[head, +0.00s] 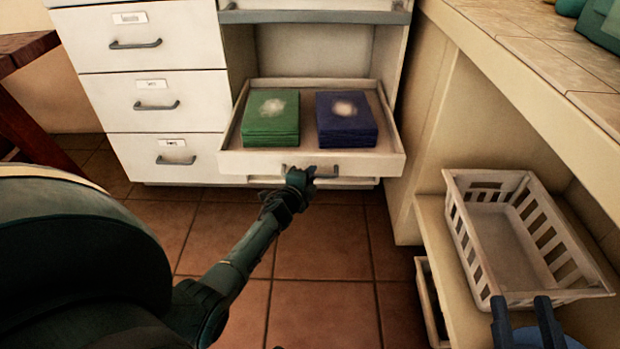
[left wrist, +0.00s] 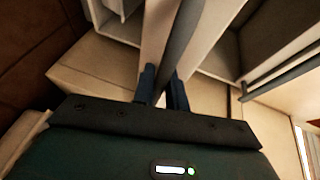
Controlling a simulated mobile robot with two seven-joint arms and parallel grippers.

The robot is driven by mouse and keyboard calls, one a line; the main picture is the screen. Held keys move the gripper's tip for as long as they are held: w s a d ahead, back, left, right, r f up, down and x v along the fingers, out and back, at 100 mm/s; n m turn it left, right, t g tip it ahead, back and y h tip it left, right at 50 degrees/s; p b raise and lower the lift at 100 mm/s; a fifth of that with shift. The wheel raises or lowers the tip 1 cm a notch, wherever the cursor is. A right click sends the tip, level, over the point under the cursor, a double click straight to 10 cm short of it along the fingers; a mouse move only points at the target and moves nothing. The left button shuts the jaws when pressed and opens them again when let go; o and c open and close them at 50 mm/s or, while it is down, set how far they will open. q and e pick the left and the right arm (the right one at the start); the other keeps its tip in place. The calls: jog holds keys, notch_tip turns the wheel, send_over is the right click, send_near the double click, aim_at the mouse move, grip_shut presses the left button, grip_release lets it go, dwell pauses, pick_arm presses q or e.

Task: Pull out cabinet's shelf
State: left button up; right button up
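The cabinet's shelf (head: 396,158) is a shallow white tray standing out from the open bay of the white cabinet (head: 238,60). A green stack (head: 270,118) and a dark blue stack (head: 346,120) lie on it, each with a pale patch on top. My left gripper (head: 302,178) is at the grey handle (head: 325,172) on the shelf's front. In the left wrist view the handle bar (left wrist: 180,45) passes between the fingers (left wrist: 163,88), which close on it. My right gripper (head: 527,308) is at the lower right, its two fingers apart and empty.
Several closed drawers (head: 150,100) are left of the bay. A white slatted basket (head: 515,240) stands on a low ledge at right, near my right gripper. A tiled counter (head: 540,50) rises at right. The tiled floor (head: 320,250) before the shelf is clear.

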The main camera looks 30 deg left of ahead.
pick_arm(q)
jog(key=o, duration=0.4)
pick_arm(e)
jog(key=shift+f, duration=0.1)
pick_arm(q)
jog(key=shift+s, duration=0.1)
jog(key=shift+p+v, duration=2.65)
jog(key=shift+v, duration=3.85)
pick_arm(e)
jog(key=shift+s+d+f+n+g+h, duration=0.15)
jog(key=shift+s+d+n+g+h, duration=0.15)
jog(key=shift+d+n+h, duration=0.2)
jog(key=shift+w, duration=0.1)
